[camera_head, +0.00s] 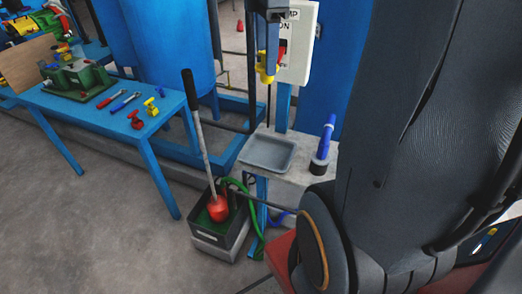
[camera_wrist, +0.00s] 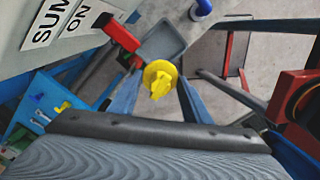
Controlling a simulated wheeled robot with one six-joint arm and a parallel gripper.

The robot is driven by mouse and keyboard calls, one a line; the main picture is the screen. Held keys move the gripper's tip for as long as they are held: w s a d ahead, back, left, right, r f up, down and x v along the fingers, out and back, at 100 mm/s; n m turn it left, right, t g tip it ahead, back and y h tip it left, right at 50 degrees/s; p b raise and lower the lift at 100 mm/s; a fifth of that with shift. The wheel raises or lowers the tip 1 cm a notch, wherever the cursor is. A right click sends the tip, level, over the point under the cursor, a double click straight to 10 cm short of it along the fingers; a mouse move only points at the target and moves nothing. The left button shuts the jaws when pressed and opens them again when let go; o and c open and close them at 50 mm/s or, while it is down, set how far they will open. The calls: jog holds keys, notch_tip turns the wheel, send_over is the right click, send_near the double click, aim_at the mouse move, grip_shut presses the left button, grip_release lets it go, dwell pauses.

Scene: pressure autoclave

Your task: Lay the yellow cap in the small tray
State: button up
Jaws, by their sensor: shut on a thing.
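The yellow cap (camera_head: 268,69) is at the lower end of my gripper (camera_head: 269,58), in front of the white panel. My gripper is shut on it, pointing down. In the wrist view the yellow cap (camera_wrist: 160,78) shows as a round flange with a raised grip. The small tray (camera_head: 265,154) is shallow, grey and empty, on a pale ledge below the cap. It also shows in the wrist view (camera_wrist: 177,48), beyond the cap. A thin dark rod (camera_head: 268,105) runs below the cap; I cannot tell whether it belongs to it.
A white panel (camera_head: 300,35) with a red switch lever (camera_head: 282,49) stands close beside the cap. A blue-handled thing (camera_head: 324,145) stands right of the tray. A black box (camera_head: 219,226) with a red float and a tall lever is below left. A blue table (camera_head: 100,115) holds tools.

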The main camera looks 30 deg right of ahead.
jog(key=shift+s+d+r+n, duration=0.1)
jog(key=shift+r+n, duration=0.15)
jog(key=shift+r, duration=0.15)
jog(key=shift+s+d+r+n, duration=0.1)
jog(key=shift+r+n, duration=0.15)
jog(key=shift+r, duration=0.15)
notch_tip(320, 180, down, 28)
jog(key=p, duration=0.2)
jog(key=shift+r+p, duration=0.15)
jog(key=shift+p, duration=0.25)
jog(key=o, duration=1.1)
